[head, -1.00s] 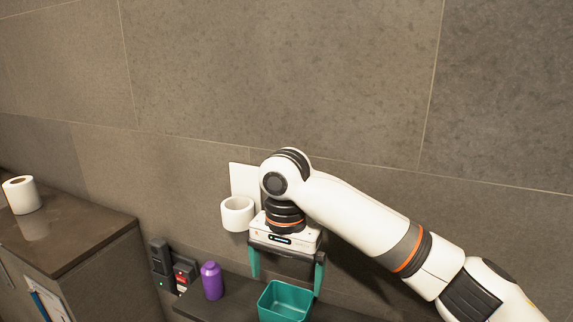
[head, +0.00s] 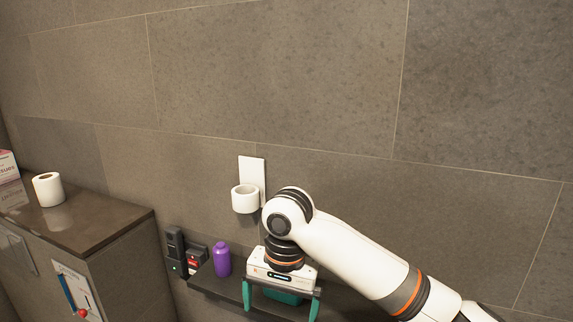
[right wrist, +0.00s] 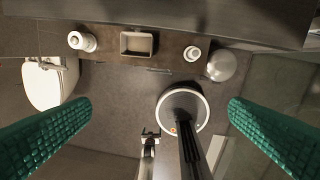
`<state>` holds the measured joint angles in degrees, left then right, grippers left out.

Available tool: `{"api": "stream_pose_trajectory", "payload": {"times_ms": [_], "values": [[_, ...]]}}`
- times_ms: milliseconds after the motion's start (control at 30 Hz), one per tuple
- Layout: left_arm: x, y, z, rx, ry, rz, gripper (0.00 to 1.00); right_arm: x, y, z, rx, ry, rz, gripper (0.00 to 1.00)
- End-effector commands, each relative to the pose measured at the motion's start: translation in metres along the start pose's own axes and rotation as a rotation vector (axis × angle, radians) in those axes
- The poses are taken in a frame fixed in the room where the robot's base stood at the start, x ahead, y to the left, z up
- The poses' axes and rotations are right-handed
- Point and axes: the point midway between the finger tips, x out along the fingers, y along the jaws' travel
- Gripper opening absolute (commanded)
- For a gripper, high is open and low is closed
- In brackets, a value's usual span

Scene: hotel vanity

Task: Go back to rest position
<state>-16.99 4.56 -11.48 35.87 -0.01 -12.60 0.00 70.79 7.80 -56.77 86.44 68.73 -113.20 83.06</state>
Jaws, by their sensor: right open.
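My right gripper (head: 281,305) hangs from the white arm that comes in from the right in the head view. Its two teal fingers are spread apart, pointing down, with nothing held between them. In the right wrist view the open fingers (right wrist: 160,108) stand wide apart at both sides, over the floor.
A purple bottle (head: 222,259) stands on the dark shelf, left of the gripper. A white cup-shaped holder (head: 245,199) is on the wall behind. A paper roll (head: 47,190) and a tissue box (head: 8,168) sit on the left cabinet.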

Motion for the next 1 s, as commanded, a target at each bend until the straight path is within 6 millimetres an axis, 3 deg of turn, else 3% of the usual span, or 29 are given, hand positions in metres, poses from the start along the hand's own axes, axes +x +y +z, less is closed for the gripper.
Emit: {"api": "stream_pose_trajectory", "payload": {"times_ms": [367,567,767,1000], "values": [[0.0,0.0,-0.005,0.0,0.009,0.0,0.98,0.075,-0.003,-0.035,-0.208,0.031,0.185,1.0],[0.0,0.0,-0.009,0.0,0.014,-0.001,0.98,0.129,-0.025,-0.063,-0.312,-0.021,0.338,1.0],[0.0,0.0,-0.007,0.0,0.012,0.0,0.98,0.175,-0.077,-0.088,-0.344,-0.135,0.392,1.0],[0.0,0.0,-0.006,0.0,0.011,0.0,0.98,0.211,-0.166,-0.121,-0.359,-0.265,0.274,1.0]]}}
